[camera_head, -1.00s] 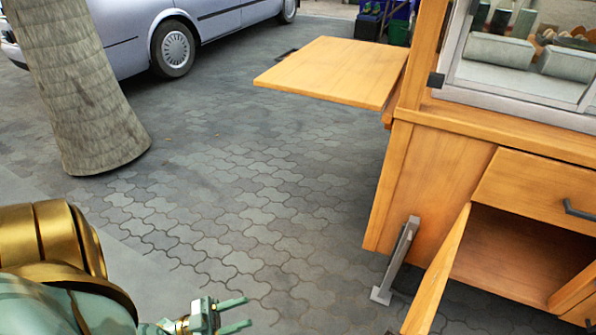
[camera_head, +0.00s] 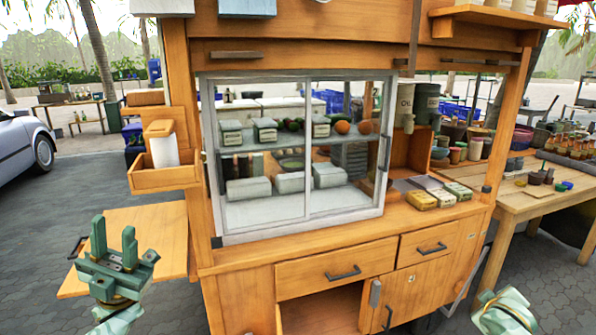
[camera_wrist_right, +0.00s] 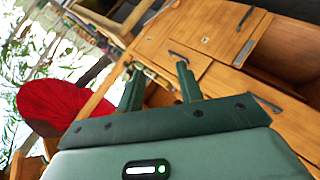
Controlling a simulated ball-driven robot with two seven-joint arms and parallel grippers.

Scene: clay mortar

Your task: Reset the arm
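My left gripper (camera_head: 115,242) is at the lower left of the head view. Its two green fingers point up and stand apart, with nothing between them. It appears in front of the wooden side shelf of the cart. Part of my right arm (camera_head: 504,312) shows at the bottom right of the head view, its fingers not visible there. In the right wrist view my right gripper (camera_wrist_right: 160,85) has its two fingers apart and empty, with the wooden cart front beyond them.
The wooden food cart (camera_head: 240,285) fills the middle, with a glass display case (camera_head: 295,210), drawers and an open lower compartment. The side shelf (camera_head: 165,225) juts out left. A wooden table (camera_head: 535,205) with jars stands right. Paving on the left is open around a parked car (camera_head: 22,150).

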